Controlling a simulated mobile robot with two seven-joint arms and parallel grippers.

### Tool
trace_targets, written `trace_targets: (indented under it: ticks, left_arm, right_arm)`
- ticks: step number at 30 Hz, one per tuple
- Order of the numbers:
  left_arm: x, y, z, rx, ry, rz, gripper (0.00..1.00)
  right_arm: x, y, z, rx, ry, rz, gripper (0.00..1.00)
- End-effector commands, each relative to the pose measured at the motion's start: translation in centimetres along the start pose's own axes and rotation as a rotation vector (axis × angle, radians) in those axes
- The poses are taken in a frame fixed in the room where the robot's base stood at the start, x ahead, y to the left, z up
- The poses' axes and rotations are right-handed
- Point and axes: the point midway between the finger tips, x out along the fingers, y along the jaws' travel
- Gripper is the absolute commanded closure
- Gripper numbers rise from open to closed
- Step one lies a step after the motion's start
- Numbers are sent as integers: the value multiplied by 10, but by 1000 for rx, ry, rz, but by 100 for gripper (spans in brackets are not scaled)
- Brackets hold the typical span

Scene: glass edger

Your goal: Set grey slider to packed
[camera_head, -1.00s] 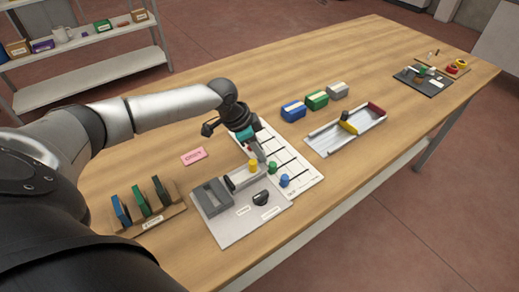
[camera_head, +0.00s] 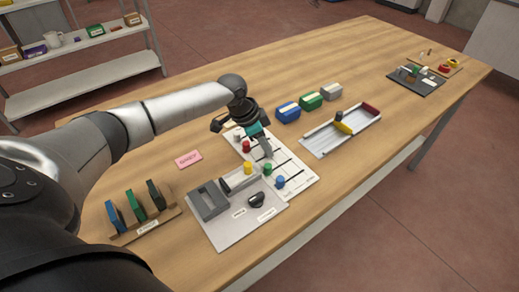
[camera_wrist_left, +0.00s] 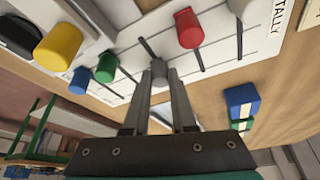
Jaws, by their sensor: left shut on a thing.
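The white slider board (camera_head: 300,180) lies on the table with several coloured knobs in dark slots. My left gripper (camera_head: 267,152) is over its middle, fingers pointing down. In the left wrist view, the fingers are shut on the grey slider knob (camera_wrist_left: 156,72), between the red knob (camera_wrist_left: 188,28) and the green knob (camera_wrist_left: 105,67). It sits farther along its slot than the red and green ones do. In the head view the fingers hide the grey knob. A blue knob (camera_head: 280,182) and a white knob (camera_head: 238,133) are on the board too. My right gripper is not in view.
A grey fixture plate (camera_head: 235,226) with a black knob (camera_head: 256,200) adjoins the board, a yellow knob (camera_head: 248,167) near it. A pink card (camera_head: 188,159) and a rack (camera_head: 146,228) lie left. Blue (camera_head: 288,112), green and grey boxes and a tray (camera_head: 322,145) stand right.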

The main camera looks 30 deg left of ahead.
Motion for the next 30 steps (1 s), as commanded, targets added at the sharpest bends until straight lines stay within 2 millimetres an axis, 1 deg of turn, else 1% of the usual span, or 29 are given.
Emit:
trace_targets:
  ticks: [8,9,12,19,23,26,29,30]
  left_arm:
    - [0,-1,-1,0,0,-1,100]
    - [0,-1,-1,0,0,-1,72]
    - [0,-1,0,0,0,-1,62]
    - [-1,0,0,1,0,0,62]
    - [-8,0,0,1,0,0,62]
    - [-24,-1,-1,2,0,-2,62]
    - [-46,-1,-1,1,0,-2,62]
    - [-56,-1,-1,2,-1,-3,62]
  right_arm:
    - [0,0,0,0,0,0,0]
    - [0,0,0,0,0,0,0]
    - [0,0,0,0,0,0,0]
    - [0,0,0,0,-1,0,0]
    - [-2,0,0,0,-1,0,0]
    - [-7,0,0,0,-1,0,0]
    - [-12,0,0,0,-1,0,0]
    - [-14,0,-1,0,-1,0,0]
